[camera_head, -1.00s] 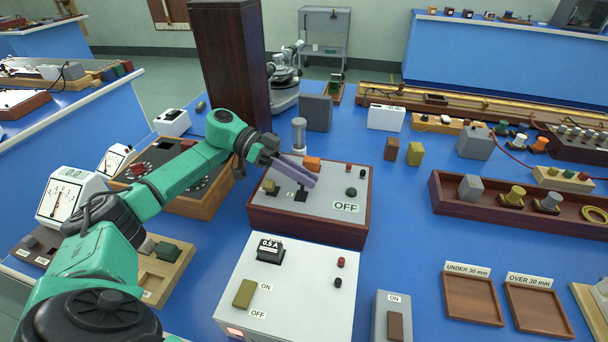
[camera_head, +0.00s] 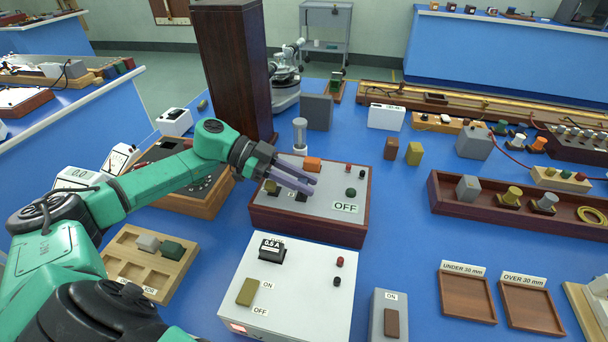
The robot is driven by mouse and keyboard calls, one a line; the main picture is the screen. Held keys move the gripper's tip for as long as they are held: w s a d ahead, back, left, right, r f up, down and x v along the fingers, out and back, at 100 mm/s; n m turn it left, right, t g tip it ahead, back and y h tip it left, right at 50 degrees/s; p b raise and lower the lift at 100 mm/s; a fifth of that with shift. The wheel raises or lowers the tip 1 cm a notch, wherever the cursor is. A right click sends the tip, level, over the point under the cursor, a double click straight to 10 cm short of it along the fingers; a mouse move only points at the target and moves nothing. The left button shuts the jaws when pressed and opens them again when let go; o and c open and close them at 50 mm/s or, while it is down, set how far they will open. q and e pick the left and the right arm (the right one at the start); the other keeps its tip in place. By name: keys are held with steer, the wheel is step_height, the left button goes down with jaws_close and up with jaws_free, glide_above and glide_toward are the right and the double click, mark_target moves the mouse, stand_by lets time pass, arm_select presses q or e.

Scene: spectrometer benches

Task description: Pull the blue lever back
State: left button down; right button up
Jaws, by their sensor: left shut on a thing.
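A small dark base (camera_head: 301,196) shows just under the fingers. My right gripper is not in view.
A tall dark wooden column (camera_head: 232,75) stands just behind the left arm. A grey ON/OFF box (camera_head: 290,290) is in front of the panel. A slotted wooden tray (camera_head: 125,262) is at left. Blue bench (camera_head: 400,225) is clear to the right of the panel.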

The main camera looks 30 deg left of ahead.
arm_select(q)
steer(key=shift+s+r+m+p, duration=0.1)
steer(key=shift+s+m+p, duration=0.2)
steer(key=shift+p, duration=0.05)
steer(key=m+t+p, duration=0.1)
steer(key=p, duration=0.2)
steer(key=s+m+t+p, duration=0.1)
steer(key=p, duration=0.2)
steer(key=shift+d+r, duration=0.1)
steer(key=shift+d, duration=0.15)
steer(key=shift+s+f+m+p, duration=0.2)
steer(key=shift+f+m+p, duration=0.2)
steer(key=shift+p, duration=0.5)
steer(key=c, duration=0.7)
jaws_free()
